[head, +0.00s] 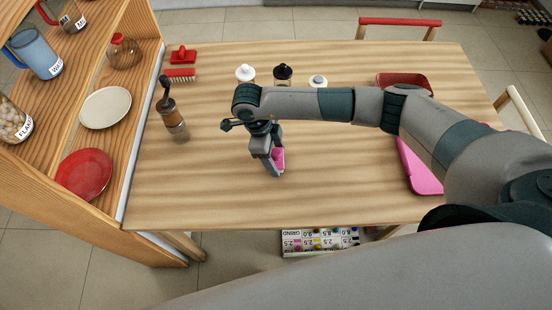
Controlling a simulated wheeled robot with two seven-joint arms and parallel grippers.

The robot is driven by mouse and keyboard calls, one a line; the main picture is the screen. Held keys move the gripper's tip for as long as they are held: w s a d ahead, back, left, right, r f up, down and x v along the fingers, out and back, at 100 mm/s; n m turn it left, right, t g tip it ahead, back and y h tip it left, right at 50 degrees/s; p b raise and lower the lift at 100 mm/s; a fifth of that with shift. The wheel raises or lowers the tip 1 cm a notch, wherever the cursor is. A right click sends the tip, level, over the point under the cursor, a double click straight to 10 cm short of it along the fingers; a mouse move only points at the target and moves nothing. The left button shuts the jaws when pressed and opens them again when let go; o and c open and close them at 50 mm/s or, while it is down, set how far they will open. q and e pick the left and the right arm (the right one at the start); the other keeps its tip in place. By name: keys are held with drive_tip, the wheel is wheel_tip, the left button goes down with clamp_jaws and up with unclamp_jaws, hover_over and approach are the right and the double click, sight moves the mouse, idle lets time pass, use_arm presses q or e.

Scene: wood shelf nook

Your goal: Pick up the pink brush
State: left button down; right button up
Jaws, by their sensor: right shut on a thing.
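The pink brush (279,157) is in the middle of the wooden table, partly hidden by my right gripper (275,169). The right gripper points down and is shut on the brush. I cannot tell whether the brush touches the table or hangs just above it. My right arm comes in from the right and reaches across the table. My left gripper is not in view.
A red brush (180,75) lies at the table's back left, near a wood grinder (172,112). Several small shakers stand behind my gripper. A red tray (407,80) and a pink tray (424,178) are at right. A wooden shelf (128,188) borders the left. The table's front left is clear.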

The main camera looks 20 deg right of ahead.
wheel_tip(320, 180, up, 2)
drive_tip(key=shift+r+b, duration=0.2)
drive_tip(key=shift+b, duration=0.45)
drive_tip(key=s+d+r+b, duration=0.2)
drive_tip(key=s+r, duration=0.5)
drive_tip(key=s, duration=0.4)
drive_tip(key=shift+s+b, duration=0.25)
drive_tip(key=shift+b, duration=0.15)
drive_tip(key=o, duration=0.5)
drive_tip(key=shift+c, duration=1.4)
